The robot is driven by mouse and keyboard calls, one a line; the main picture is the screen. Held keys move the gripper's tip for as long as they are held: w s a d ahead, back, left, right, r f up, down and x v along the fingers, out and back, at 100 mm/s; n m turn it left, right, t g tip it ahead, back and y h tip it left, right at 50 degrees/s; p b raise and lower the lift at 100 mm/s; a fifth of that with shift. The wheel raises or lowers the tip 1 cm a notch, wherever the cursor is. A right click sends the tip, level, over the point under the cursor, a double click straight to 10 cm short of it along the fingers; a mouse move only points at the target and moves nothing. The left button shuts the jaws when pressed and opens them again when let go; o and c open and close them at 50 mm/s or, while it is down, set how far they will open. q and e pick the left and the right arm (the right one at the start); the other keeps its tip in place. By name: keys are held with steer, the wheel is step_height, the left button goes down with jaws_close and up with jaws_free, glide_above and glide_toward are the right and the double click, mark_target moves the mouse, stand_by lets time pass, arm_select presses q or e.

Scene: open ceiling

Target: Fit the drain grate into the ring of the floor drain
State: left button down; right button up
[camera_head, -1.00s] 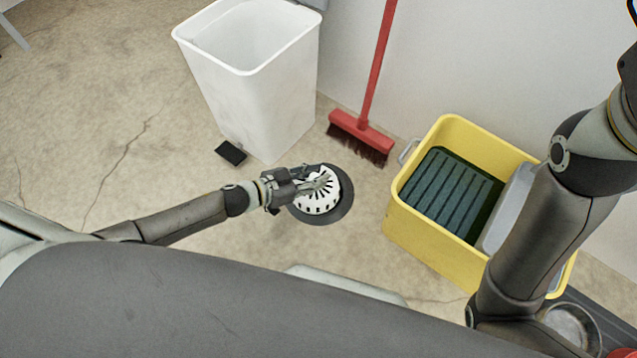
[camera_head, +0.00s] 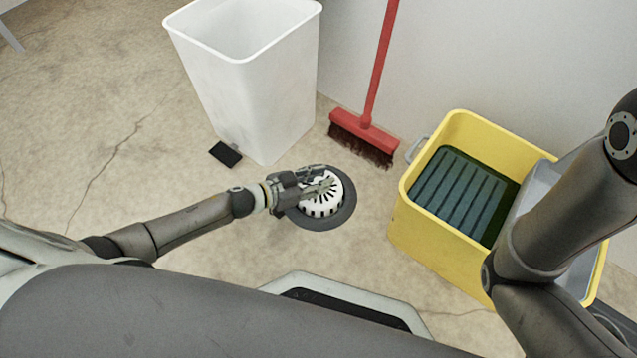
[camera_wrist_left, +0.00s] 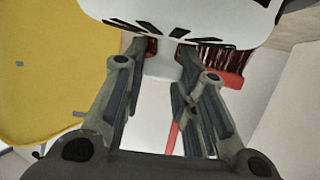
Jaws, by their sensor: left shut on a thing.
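The drain grate (camera_head: 326,207) is white and domed with dark slots. My left gripper (camera_head: 323,188) is shut on it, with the fingers at its upper middle in the head view. In the left wrist view the grate (camera_wrist_left: 175,22) fills the top beyond the fingertips. The dark grey ring of the floor drain (camera_head: 345,212) lies on the floor, showing around the grate in the head view. The grate covers the ring's middle. I cannot tell whether it touches the ring or hangs above it. My right arm is at the right, but its gripper is out of view.
A white bin (camera_head: 250,90) stands behind the drain, with its black pedal (camera_head: 226,154) at the foot. A red broom (camera_head: 364,135) leans on the wall. A yellow bucket (camera_head: 440,252) stands right of the drain. Bare concrete floor is free to the left.

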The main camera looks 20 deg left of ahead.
arm_select(q)
steer(key=shift+r, duration=0.15)
steer(key=shift+f, duration=0.2)
steer(key=c, duration=1.2)
jaws_free()
steer(key=shift+o, duration=0.2)
